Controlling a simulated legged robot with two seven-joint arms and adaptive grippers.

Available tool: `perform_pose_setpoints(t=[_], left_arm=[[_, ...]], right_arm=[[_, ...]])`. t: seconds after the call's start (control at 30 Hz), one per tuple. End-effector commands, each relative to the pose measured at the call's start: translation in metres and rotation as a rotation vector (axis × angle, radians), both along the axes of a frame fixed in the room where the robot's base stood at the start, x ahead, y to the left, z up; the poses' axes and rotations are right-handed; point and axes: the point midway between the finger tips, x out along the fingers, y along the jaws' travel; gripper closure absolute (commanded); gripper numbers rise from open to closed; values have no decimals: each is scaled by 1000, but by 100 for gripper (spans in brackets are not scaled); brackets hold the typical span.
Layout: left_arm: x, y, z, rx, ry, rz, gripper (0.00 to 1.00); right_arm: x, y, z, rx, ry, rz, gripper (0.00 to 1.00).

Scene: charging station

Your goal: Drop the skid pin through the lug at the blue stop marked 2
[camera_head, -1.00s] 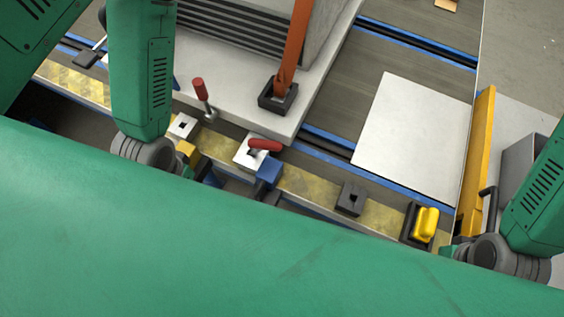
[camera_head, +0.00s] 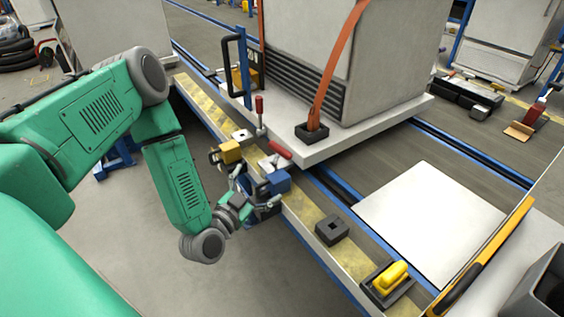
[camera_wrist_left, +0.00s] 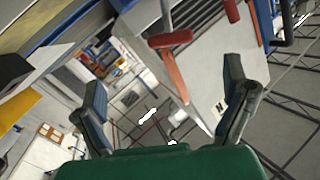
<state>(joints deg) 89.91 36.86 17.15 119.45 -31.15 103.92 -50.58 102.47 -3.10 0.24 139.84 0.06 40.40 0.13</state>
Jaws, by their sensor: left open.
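A yellow-handled piece (camera_head: 392,277), which may be the skid pin, sits in a black holder (camera_head: 378,293) at the lower right of the head view. The blue stop (camera_head: 277,183) stands on the yellow-marked rail, with a white lug (camera_head: 266,164) behind it; its number is not readable. A red handle (camera_head: 279,149) leans over that lug. My left gripper (camera_head: 250,189) is open beside the blue stop, partly overlapping it. In the left wrist view its fingers (camera_wrist_left: 165,85) are spread with nothing between them. My right gripper is out of view.
A yellow stop (camera_head: 231,152), another white lug (camera_head: 242,135) and an upright red handle (camera_head: 259,104) are farther back. A black block with a square hole (camera_head: 332,229) stands on the rail. A large strapped cabinet (camera_head: 350,60) rests on a white base. A white panel (camera_head: 430,222) lies right.

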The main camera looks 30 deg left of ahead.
Motion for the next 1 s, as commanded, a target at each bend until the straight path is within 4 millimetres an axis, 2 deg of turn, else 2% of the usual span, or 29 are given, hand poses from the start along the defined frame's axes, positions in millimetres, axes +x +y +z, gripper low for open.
perform_pose_setpoints(t=[0.1, 0.4, 0.5, 0.67, 1.0], left_arm=[[11, 11, 6, 30, -49, 31, 7], [68, 6, 11, 43, -50, 29, 7], [80, 7, 12, 43, -48, 29, 7], [89, 11, 9, 38, -46, 29, 7], [134, 16, 5, 36, -46, 29, 7]], right_arm=[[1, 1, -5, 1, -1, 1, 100], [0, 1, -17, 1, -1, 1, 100], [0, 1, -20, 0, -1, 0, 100], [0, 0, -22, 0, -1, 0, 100], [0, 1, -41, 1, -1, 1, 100]])
